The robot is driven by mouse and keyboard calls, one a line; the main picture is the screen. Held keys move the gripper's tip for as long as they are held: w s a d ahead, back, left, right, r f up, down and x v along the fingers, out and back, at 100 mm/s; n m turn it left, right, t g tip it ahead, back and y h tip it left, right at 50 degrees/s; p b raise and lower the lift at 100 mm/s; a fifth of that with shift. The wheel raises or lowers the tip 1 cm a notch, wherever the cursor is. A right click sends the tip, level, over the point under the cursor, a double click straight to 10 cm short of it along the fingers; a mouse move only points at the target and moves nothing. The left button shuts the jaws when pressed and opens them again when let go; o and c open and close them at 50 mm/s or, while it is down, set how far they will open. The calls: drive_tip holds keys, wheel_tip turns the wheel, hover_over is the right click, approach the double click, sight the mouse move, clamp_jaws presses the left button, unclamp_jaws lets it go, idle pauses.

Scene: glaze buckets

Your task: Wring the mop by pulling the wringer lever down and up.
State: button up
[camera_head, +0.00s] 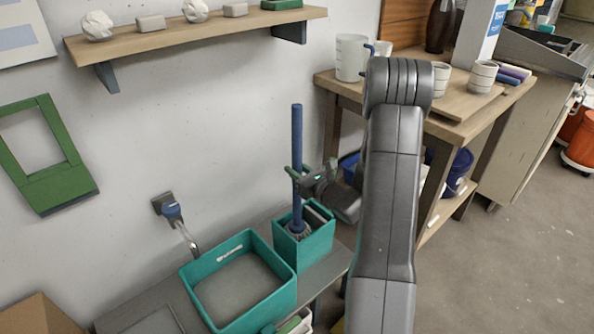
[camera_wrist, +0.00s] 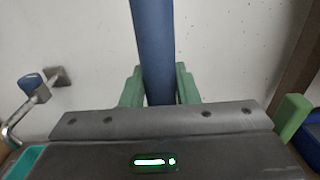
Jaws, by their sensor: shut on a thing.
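The mop stands nearly upright, its blue handle (camera_head: 297,140) rising from a teal bucket (camera_head: 318,248). The grey mop head (camera_head: 297,230) is down inside the bucket. My gripper (camera_head: 299,180) is shut on the blue handle, partway up and above the bucket rim. In the wrist view, the green fingers (camera_wrist: 160,88) lie on either side of the handle (camera_wrist: 155,45). A grey part shows inside the bucket at its right; I cannot tell whether it is the wringer. I cannot clearly make out the wringer lever. A green piece (camera_wrist: 292,116) stands at the right in the wrist view.
A teal basin (camera_head: 284,296) sits left of the bucket on a grey bench, below a wall tap (camera_head: 173,211). A wooden table (camera_head: 458,125) with pots stands at the right. A wall shelf (camera_head: 160,40) is above. Floor at the lower right is clear.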

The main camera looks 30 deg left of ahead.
drive_tip(key=shift+w, duration=0.15)
drive_tip(key=shift+w+d, duration=0.35)
drive_tip(key=shift+w, duration=0.25)
drive_tip(key=shift+f+b, duration=0.15)
drive_tip(key=shift+b, duration=0.3)
idle(0.5)
drive_tip(key=o, duration=2)
drive_tip(key=b+v, duration=0.1)
drive_tip(key=v, duration=0.9)
drive_tip(key=shift+b, duration=0.35)
